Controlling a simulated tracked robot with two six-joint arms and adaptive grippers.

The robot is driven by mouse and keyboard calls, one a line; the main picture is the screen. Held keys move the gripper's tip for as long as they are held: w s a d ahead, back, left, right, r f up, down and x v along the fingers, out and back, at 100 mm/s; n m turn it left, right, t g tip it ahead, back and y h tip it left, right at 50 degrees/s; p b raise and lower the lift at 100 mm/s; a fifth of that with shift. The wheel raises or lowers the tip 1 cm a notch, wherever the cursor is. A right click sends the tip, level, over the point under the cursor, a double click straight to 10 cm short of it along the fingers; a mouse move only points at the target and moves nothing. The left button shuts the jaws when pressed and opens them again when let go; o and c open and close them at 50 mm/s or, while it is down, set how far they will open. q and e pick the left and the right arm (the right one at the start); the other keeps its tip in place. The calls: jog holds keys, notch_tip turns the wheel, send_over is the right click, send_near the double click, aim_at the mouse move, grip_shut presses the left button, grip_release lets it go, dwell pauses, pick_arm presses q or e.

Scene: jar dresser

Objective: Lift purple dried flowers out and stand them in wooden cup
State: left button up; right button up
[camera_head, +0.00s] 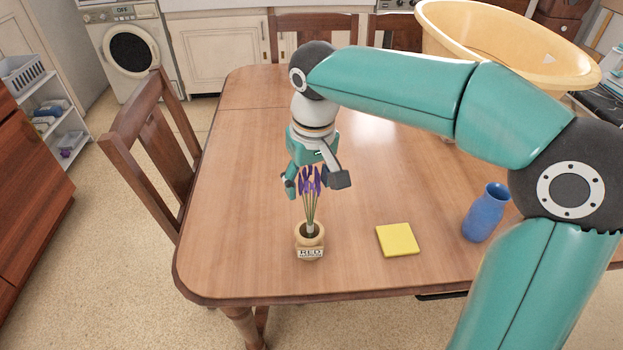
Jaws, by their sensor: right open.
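The purple dried flowers (311,182) stand upright with their stems in a small tan cup (310,241) on the table. The cup has a dark opening and a pale label whose large letters seem to read "RED". It may be the wooden cup, but I cannot tell its material for sure. My right gripper (315,184) is open, pointing down, with its fingers on either side of the flower heads. I cannot tell whether a finger touches them. My left gripper is not in view.
A blue vase (486,213) stands at the right, close to my right arm. A yellow square (397,240) lies between cup and vase. A large cream tub (437,22) is at the back right. The left part of the wooden table (232,200) is clear. A chair (150,150) stands at its left edge.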

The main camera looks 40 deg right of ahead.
jog(key=r, duration=0.4)
jog(key=s+r, duration=0.1)
jog(key=r, duration=0.7)
jog(key=shift+s+a, duration=0.1)
jog(key=shift+s, duration=0.1)
jog(key=shift+f, duration=0.1)
dwell(0.3)
